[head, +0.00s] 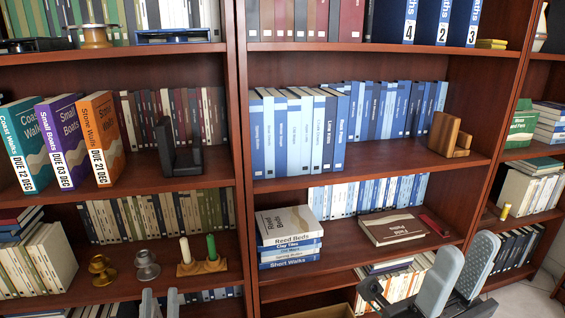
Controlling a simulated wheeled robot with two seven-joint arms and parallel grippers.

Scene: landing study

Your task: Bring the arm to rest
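My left gripper (160,293) shows only its two grey fingertips at the bottom edge, left of centre. They stand a little apart with nothing between them, in front of the lower left shelf. My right gripper (467,243) is at the lower right, its two grey fingers pointing up and apart. I see nothing held between them. It is in front of the lower middle shelves and hides part of them. Most of both arms is out of view.
Dark wood bookcases fill the view. A book marked Field Paths (393,227) lies flat near a stack of books (290,240). A candle holder (203,266) and brass holder (102,269) stand near the left shelf edge. A wooden bookend (449,134) is above. Pale floor (530,300) shows lower right.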

